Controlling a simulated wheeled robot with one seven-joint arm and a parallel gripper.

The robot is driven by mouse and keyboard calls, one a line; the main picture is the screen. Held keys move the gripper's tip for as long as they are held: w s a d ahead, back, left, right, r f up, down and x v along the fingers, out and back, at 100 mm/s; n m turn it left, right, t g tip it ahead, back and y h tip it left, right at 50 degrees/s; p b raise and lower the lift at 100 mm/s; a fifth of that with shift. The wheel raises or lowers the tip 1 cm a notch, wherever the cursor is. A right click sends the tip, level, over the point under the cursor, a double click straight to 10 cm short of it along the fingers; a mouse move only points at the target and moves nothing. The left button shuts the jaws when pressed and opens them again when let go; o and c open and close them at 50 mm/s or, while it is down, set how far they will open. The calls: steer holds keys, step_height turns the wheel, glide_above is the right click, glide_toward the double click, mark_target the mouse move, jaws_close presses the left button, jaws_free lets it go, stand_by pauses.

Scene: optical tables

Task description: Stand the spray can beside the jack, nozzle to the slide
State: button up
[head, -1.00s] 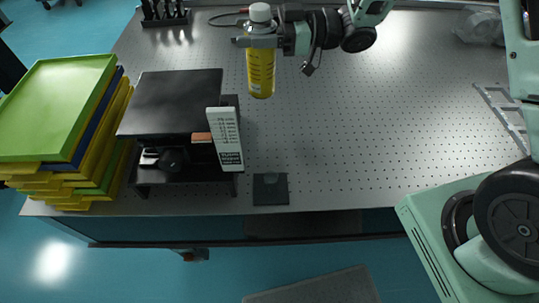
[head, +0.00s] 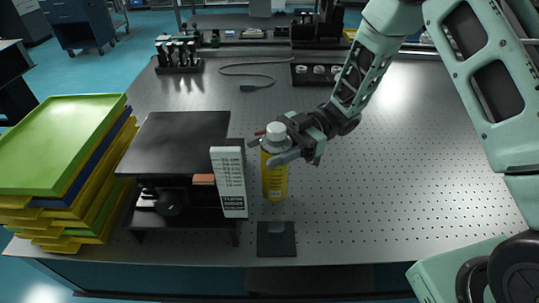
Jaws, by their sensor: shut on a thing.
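The spray can (head: 275,178) is a yellow bottle with a white top, upright in the head view. A small red piece, perhaps its nozzle, sticks out to the left near the top. My gripper (head: 272,150) is shut around its upper body. The can is just right of a white box with dark lettering (head: 229,182) and behind a small dark square plate (head: 276,239). I cannot tell whether its base touches the table. Which things are the jack and the slide is not clear from this view.
A black raised platform (head: 175,143) stands left of the white box, with dark items under it. Stacked trays, green on top (head: 62,140), are at the far left. A cable (head: 262,77) and holders lie at the back. The perforated tabletop (head: 400,165) is clear on the right.

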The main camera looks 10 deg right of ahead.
steer(key=shift+f, duration=1.1)
steer(key=o, duration=1.6)
steer(key=shift+o, duration=0.2)
steer(key=shift+r, duration=0.2)
steer(key=b+v, duration=0.2)
steer(key=v, duration=1)
